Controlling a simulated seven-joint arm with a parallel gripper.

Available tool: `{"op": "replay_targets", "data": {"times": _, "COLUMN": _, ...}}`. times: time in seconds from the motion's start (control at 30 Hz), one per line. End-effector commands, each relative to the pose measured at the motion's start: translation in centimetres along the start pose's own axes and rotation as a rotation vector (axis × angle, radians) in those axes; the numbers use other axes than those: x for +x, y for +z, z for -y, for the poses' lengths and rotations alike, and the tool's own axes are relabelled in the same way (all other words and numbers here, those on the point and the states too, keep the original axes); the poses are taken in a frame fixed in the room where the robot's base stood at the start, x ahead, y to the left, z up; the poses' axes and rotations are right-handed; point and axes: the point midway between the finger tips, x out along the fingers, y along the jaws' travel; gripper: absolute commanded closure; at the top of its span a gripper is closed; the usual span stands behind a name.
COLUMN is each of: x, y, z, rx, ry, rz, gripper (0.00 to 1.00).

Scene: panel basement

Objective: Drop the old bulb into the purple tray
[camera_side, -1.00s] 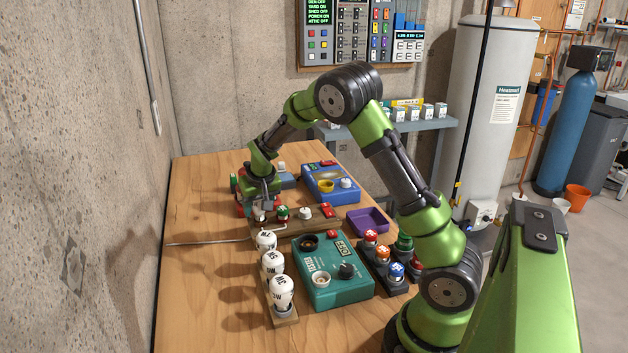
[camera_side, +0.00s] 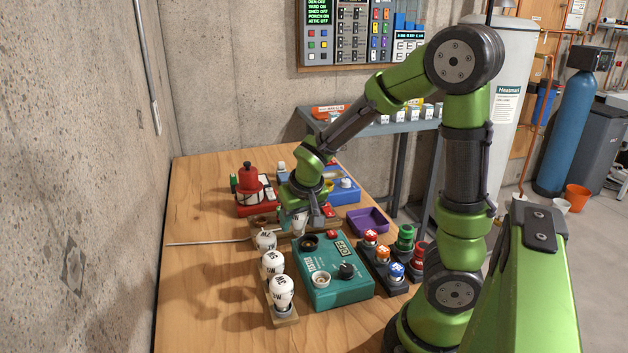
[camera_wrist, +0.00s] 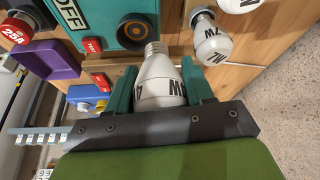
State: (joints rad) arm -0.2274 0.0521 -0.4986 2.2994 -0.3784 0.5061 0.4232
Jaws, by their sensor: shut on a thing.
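My gripper (camera_wrist: 160,78) is shut on a white bulb (camera_wrist: 160,85) with dark lettering, its threaded metal base pointing away from the wrist. In the side view, my gripper (camera_side: 309,218) is low over the wooden board behind the teal tester, and the held bulb (camera_side: 299,225) partly shows below it. The purple tray (camera_side: 368,221) is to the right of the gripper, and it looks empty in the side view. It also shows at the left of the wrist view (camera_wrist: 28,58).
The teal tester (camera_side: 337,285) stands in front of the gripper. A rack with several white bulbs (camera_side: 273,263) is left of it. Coloured fuses (camera_side: 383,253) stand just in front of the tray. A red device (camera_side: 252,190) and a blue box (camera_side: 345,196) are farther back.

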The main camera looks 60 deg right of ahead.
Motion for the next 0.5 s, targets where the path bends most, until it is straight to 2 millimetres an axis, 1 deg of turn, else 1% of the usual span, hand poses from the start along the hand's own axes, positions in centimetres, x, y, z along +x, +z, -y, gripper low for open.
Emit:
{"op": "replay_targets", "data": {"times": 0.13, "x": -0.2, "y": 0.3, "z": -0.1, "rx": 0.0, "ry": -0.001, "rz": 0.0, "gripper": 0.79}}
{"op": "replay_targets", "data": {"times": 0.4, "x": -0.1, "y": 0.3, "z": -0.1, "rx": 0.002, "ry": 0.001, "rz": 0.0, "gripper": 0.79}}
{"op": "replay_targets", "data": {"times": 0.47, "x": -0.1, "y": 0.2, "z": -0.5, "rx": 0.012, "ry": 0.005, "rz": 0.001, "gripper": 0.79}}
{"op": "replay_targets", "data": {"times": 0.5, "x": 0.0, "y": 0.1, "z": -1.1, "rx": 0.025, "ry": 0.013, "rz": 0.002, "gripper": 0.79}}
